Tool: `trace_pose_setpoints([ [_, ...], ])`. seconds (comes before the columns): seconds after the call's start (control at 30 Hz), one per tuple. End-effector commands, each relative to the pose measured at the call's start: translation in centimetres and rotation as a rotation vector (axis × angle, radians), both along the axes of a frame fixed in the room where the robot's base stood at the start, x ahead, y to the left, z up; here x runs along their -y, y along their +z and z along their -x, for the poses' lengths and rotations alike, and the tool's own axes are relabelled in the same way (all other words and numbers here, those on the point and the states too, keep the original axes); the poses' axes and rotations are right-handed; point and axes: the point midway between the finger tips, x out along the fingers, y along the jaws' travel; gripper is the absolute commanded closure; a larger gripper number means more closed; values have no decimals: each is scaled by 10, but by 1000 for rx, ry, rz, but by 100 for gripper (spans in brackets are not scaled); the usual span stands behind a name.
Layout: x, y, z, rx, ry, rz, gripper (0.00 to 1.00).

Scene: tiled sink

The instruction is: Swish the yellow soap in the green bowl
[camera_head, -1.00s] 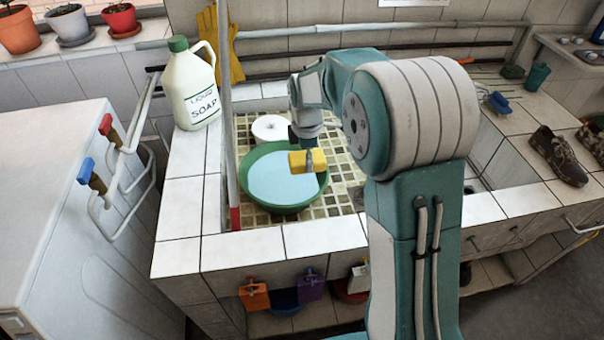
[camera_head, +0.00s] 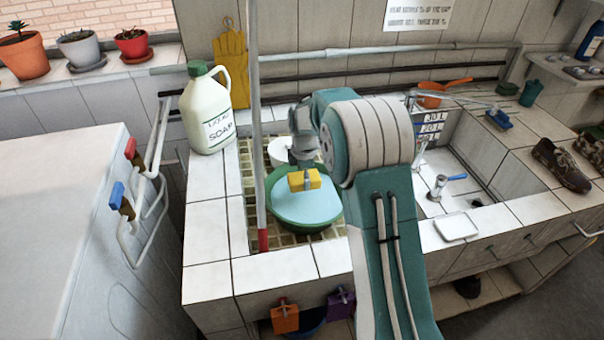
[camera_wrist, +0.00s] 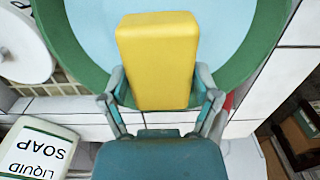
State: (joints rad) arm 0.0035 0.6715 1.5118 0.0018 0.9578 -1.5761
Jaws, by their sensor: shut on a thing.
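The yellow soap (camera_head: 304,180) is a rectangular block held above the green bowl, and it also shows large in the wrist view (camera_wrist: 157,60). My gripper (camera_wrist: 160,98) is shut on the soap, with one finger on each side of it; it shows in the head view too (camera_head: 305,183). The green bowl (camera_head: 290,228) stands in the tiled sink and holds light blue liquid (camera_head: 308,208). In the wrist view the bowl's rim (camera_wrist: 85,68) curves around behind the soap. I cannot tell whether the soap touches the liquid.
A liquid soap jug (camera_head: 208,110) stands on the tiled ledge at the back left. A white round thing (camera_head: 279,152) sits behind the bowl. A thin upright pole (camera_head: 258,120) with a red end is left of the bowl. A white dish (camera_head: 456,226) lies on the right ledge.

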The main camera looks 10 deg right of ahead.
Motion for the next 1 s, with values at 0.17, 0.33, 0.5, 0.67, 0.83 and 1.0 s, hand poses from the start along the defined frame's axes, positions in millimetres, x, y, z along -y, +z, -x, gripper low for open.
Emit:
trace_pose_setpoints([
  [0.17,-1,-19,1,-3,-1,1,78],
  [0.33,-3,-37,1,-3,-1,3,78],
  [0.5,-3,-54,1,-2,-1,3,78],
  [0.67,-2,-70,1,-2,-1,3,78],
  [0.83,-1,-87,1,-2,-1,2,78],
  [1.0,-2,-99,0,0,-1,3,78],
])
